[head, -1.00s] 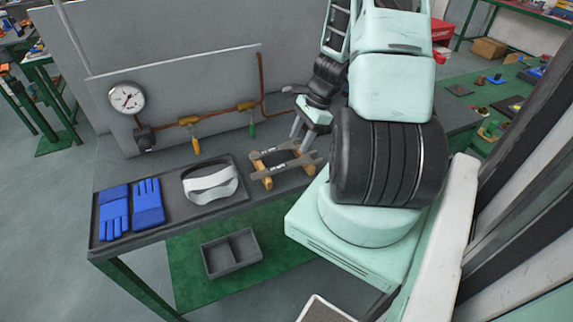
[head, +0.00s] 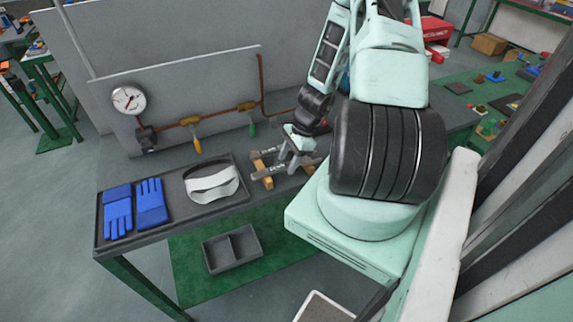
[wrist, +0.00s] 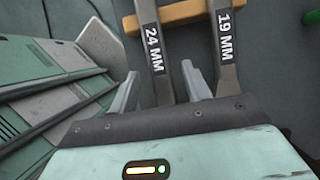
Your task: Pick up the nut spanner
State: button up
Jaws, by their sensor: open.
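Two grey spanners lie side by side across a wooden rest (wrist: 182,14) on the bench. In the wrist view one spanner (wrist: 155,46) is marked 24 MM and the other spanner (wrist: 225,46), to its right, is marked 19 MM. My gripper (wrist: 160,84) is open, its fingers on either side of the 24 MM spanner's handle. The right finger sits in the gap between the two spanners. I cannot tell whether either finger touches. In the head view my gripper (head: 288,162) is over the spanners and hides part of them. The spanners' far ends are out of the wrist view.
A dark tray (head: 232,198) with blue gloves (head: 151,203) and a white visor (head: 211,184) is left of the spanners. Behind stand a panel with a gauge (head: 129,100), copper pipe and yellow and green valve handles. A divided bin (head: 232,249) sits below the bench.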

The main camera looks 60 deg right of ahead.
grip_shut()
